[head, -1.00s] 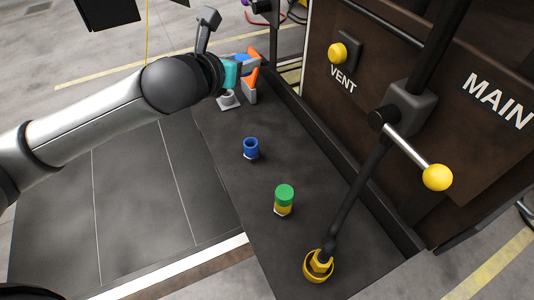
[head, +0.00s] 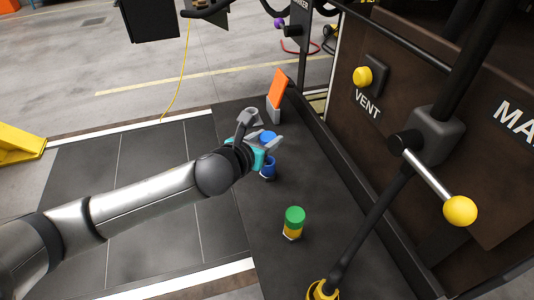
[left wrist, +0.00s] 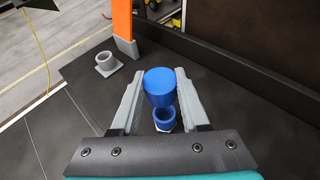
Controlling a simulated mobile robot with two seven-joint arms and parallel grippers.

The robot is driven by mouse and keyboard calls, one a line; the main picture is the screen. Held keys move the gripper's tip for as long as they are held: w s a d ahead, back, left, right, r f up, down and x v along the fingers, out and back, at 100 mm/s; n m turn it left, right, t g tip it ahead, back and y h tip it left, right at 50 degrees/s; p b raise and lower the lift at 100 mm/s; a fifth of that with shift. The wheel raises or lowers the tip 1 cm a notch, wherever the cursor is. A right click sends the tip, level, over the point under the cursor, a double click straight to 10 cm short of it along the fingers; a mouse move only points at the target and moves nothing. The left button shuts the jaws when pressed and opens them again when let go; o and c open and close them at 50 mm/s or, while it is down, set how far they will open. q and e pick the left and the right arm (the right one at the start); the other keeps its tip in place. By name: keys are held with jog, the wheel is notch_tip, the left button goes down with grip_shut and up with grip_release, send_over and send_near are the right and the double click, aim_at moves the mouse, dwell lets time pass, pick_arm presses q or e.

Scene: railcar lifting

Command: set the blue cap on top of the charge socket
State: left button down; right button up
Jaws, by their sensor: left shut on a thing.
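The blue cap (head: 267,136) is a round blue piece held between the fingers of my left gripper (head: 274,145). In the left wrist view the cap (left wrist: 160,80) sits between the two grey fingers, its flat top facing the camera. The charge socket (head: 268,170) appears as a hollow blue cup on the dark deck, just below the gripper. In the left wrist view the socket's open mouth (left wrist: 165,116) shows just below the cap in the picture, partly covered by it. The cap looks raised above the socket; the exact gap cannot be told. My right gripper is not in view.
A green-topped yellow fitting (head: 294,222) stands nearer on the deck. An orange panel on a grey foot (head: 278,90) stands behind the gripper. An empty grey ring holder (left wrist: 107,64) shows in the left wrist view. The dark wall with the yellow vent button (head: 362,77) rises at right.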

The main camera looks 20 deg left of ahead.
pick_arm(q)
jog(key=shift+f+b, duration=0.4)
jog(key=shift+f, duration=1.8)
jog(key=shift+f, duration=0.45)
jog(key=shift+c, duration=2)
grip_release()
jog(key=shift+s+r, duration=0.1)
jog(key=shift+r, duration=0.45)
jog(key=v, duration=1.1)
jog(key=shift+s+r, duration=0.15)
jog(key=shift+s, duration=0.2)
jog(key=shift+a, duration=0.1)
